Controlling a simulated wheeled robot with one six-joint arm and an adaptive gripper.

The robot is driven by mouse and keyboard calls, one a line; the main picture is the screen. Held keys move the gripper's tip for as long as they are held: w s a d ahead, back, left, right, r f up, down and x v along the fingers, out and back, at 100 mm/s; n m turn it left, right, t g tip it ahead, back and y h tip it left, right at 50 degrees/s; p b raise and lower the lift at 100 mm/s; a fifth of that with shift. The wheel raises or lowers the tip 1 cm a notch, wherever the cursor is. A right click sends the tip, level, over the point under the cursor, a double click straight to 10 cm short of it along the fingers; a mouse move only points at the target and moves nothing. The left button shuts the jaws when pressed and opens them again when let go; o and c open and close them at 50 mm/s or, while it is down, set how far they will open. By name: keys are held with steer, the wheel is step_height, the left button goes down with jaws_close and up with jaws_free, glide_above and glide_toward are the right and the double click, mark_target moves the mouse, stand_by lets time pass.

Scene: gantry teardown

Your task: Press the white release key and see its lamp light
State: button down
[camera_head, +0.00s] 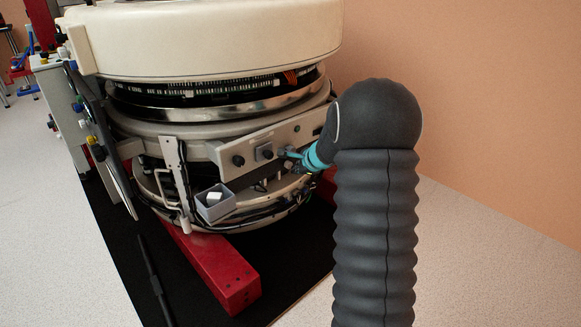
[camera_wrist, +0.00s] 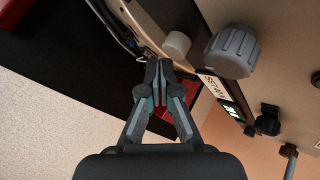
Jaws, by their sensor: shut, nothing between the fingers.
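A pale, stubby cylinder (camera_wrist: 177,45), possibly the white release key, sticks out beside a large grey knob (camera_wrist: 232,50) in the wrist view. My gripper (camera_wrist: 158,72) is shut and empty, its fingertips just below the cylinder in the picture; I cannot tell whether they touch. In the head view my gripper (camera_head: 290,154) is at the sloping control panel (camera_head: 225,149), and its teal fingers hide part of it. A small dark green spot (camera_head: 297,128) shows on the panel and looks unlit. A green-lit patch (camera_wrist: 232,111) shows in the wrist view; I cannot tell whether it is the key's lamp.
Black knobs (camera_head: 238,160) line the panel. A small grey bin (camera_head: 216,207) holding a white piece (camera_head: 214,196) hangs below it. The gantry's cream cover (camera_head: 205,38) overhangs above. A red beam (camera_head: 215,270) lies on the black mat; pale floor (camera_head: 480,270) is clear at right.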

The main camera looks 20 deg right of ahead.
steer(key=shift+w+a, duration=0.15)
steer(key=shift+w, duration=0.25)
stand_by(0.5)
steer(key=shift+s+d+b, duration=0.3)
steer(key=shift+s+b, duration=0.2)
steer(key=shift+s, duration=0.4)
steer(key=shift+s, duration=0.1)
steer(key=s+b, duration=0.1)
steer(key=s+d+b, duration=0.1)
steer(key=s, duration=0.1)
steer(key=s+d+b, duration=0.1)
steer(key=s, duration=0.1)
steer(key=shift+s, duration=0.2)
stand_by(0.8)
